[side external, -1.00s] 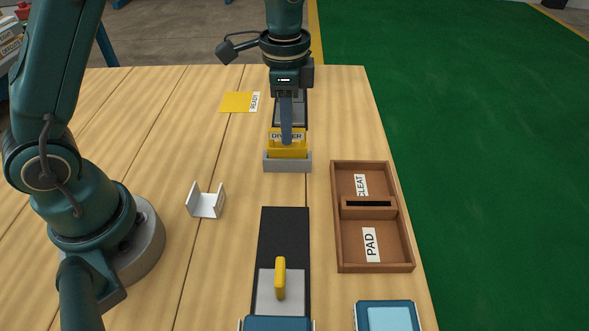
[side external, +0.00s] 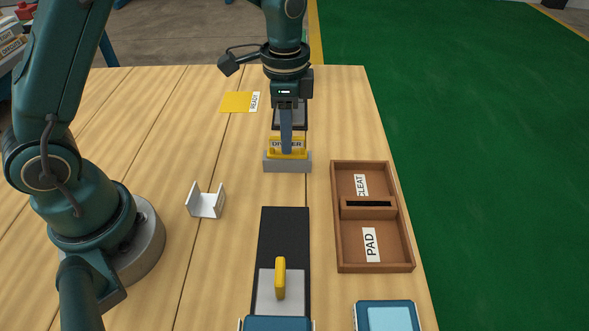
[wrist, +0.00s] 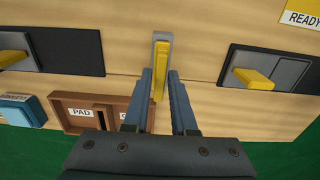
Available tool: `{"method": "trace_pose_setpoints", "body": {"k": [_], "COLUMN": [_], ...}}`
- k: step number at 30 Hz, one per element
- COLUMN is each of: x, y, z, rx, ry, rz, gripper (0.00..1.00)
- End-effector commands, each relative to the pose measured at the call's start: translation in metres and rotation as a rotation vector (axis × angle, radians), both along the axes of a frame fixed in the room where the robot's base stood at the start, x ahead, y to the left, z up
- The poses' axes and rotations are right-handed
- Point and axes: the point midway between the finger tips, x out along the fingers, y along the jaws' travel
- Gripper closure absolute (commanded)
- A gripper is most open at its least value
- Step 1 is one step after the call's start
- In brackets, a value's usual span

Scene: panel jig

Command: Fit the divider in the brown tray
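The yellow divider (side external: 299,144), labelled DIVIDER, stands upright in the grey holder (side external: 287,167) near the middle of the table. My gripper (side external: 286,150) is over it, pointing down, one finger in front of the label. The brown tray (side external: 341,250) is to the right, empty except for CLEAT and PAD labels. Its crossbar with a dark slot (side external: 368,204) divides it. The divider's lower part is hidden in the holder.
A black pad (side external: 284,230) carries a grey plate with a yellow handle (side external: 280,278). A white bracket (side external: 206,204) stands left. A yellow READY card (side external: 238,102) lies at the back. Blue boxes (side external: 387,316) sit at the front edge. The table between holder and tray is clear.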

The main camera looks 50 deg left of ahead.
Motion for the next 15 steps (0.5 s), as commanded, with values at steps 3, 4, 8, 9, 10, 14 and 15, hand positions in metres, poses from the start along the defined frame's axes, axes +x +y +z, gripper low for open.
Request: {"method": "trace_pose_setpoints", "body": {"k": [3, 4, 8, 9, 10, 14, 15], "x": [0.0001, 0.0001, 0.0001, 0.0001, 0.0001, 0.0010, 0.0011], "y": [0.0000, 0.0000, 0.0000, 0.0000, 0.0000, 0.0000, -0.0001], "z": [0.0002, 0.0003, 0.0003, 0.0003, 0.0006, 0.0064, 0.0095], "rx": [0.000, 0.000, 0.000, 0.000, 0.000, 0.000, 0.000], "ry": [0.000, 0.000, -0.001, 0.000, -0.001, -0.004, -0.004], "rz": [0.000, 0.000, 0.000, 0.000, 0.000, 0.000, 0.000], "gripper": [0.51, 0.51, 0.51, 0.51, 0.51, 0.51, 0.51]}}
